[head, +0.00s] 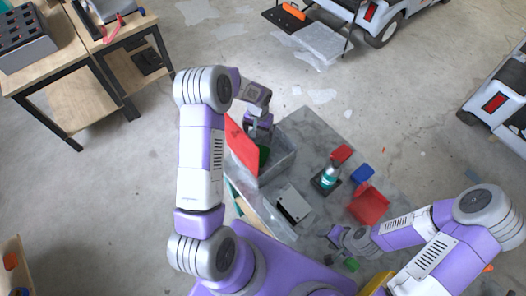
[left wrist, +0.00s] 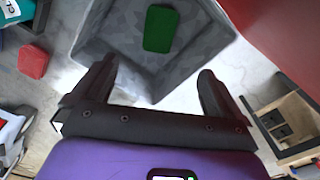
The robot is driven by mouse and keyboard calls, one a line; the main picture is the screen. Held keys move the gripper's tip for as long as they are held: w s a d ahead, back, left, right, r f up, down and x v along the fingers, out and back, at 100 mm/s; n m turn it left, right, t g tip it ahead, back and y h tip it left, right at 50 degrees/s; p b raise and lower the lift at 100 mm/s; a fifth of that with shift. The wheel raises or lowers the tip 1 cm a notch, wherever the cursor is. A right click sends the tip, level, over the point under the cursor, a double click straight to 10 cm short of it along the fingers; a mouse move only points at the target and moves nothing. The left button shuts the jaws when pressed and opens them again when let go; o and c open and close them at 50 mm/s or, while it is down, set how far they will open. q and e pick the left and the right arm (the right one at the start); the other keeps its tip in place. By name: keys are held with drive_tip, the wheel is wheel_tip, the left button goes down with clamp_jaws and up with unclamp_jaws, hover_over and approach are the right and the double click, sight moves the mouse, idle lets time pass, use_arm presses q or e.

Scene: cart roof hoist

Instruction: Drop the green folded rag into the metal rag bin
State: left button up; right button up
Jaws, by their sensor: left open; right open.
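The green folded rag (left wrist: 160,28) lies inside the grey metal rag bin (left wrist: 118,62), apart from my fingers, in the left wrist view. In the head view the bin (head: 280,162) stands on the grey table, with part of the rag (head: 264,155) showing inside. My left gripper (left wrist: 155,82) is open and empty over the bin's edge; in the head view it is at the bin's far side (head: 257,128), partly hidden by its own wrist. My right gripper (head: 342,238) is open over the table's near right part, away from the bin.
A red panel (head: 241,146) stands tilted up at the bin's left side. A bottle in a dark holder (head: 328,176), a red block (head: 341,153), a blue item (head: 362,174), a red open bin (head: 368,205) and a grey box (head: 293,204) stand right of it.

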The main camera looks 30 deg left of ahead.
use_arm(q)
drive_tip(key=shift+r+p, duration=0.8)
drive_tip(key=shift+r, duration=1.5)
